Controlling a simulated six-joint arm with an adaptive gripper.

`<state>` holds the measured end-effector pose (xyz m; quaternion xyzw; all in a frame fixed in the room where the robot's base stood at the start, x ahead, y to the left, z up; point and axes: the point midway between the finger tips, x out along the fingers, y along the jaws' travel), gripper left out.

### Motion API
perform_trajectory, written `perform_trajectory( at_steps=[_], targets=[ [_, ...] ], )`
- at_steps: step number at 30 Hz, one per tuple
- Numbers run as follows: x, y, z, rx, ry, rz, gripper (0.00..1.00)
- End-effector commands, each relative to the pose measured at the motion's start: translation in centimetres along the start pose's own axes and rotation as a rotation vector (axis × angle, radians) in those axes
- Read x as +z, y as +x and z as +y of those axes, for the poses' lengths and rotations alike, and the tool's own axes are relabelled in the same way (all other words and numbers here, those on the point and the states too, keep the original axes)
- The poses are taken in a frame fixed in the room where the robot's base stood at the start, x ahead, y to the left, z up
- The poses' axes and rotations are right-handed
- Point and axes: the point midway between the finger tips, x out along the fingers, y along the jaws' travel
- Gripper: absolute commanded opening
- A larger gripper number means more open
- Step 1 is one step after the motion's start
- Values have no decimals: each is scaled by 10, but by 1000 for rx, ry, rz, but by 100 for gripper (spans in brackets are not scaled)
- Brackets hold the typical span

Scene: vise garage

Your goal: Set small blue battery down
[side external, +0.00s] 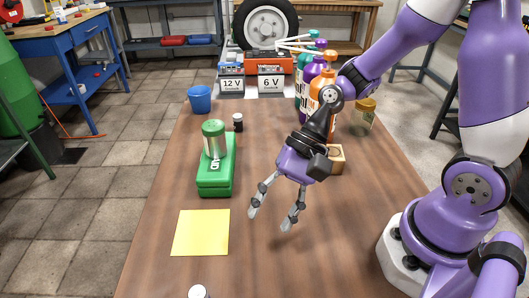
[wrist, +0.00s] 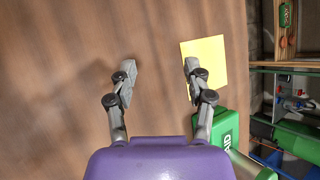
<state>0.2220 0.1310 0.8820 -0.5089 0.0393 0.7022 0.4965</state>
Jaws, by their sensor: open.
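A small blue battery (side external: 231,63) stands at the far end of the wooden table, behind a white card marked 12 V (side external: 232,85). A larger orange-red battery (side external: 268,65) stands beside it, behind a card marked 6 V (side external: 271,84). My gripper (side external: 268,221) is open and empty, above the near half of the table, well apart from both batteries. In the wrist view my gripper (wrist: 160,67) has bare table between its fingers. The batteries are not in the wrist view.
A yellow sheet (side external: 201,232) and a green first-aid box (side external: 215,178) with a can (side external: 213,138) on top lie left of my gripper. A wooden block (side external: 336,158), bottles (side external: 314,88) and a jar (side external: 363,115) stand right. A blue cup (side external: 200,99) is at the far left.

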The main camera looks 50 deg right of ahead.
Motion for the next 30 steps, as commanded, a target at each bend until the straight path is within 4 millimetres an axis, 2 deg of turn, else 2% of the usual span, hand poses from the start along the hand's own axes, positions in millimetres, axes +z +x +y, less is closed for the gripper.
perform_trajectory(
  at_steps=[1,3,6,9,13,18,30],
  targets=[
    [-5,-18,-2,42,-166,110,59],
    [-12,-45,1,120,-372,252,59],
    [-17,-87,5,236,-613,432,59],
    [-14,-125,10,337,-779,570,59],
    [-8,-159,19,426,-900,680,59],
    [-3,-176,26,473,-955,730,59],
    [-3,-176,26,476,-958,732,59]
  ],
)
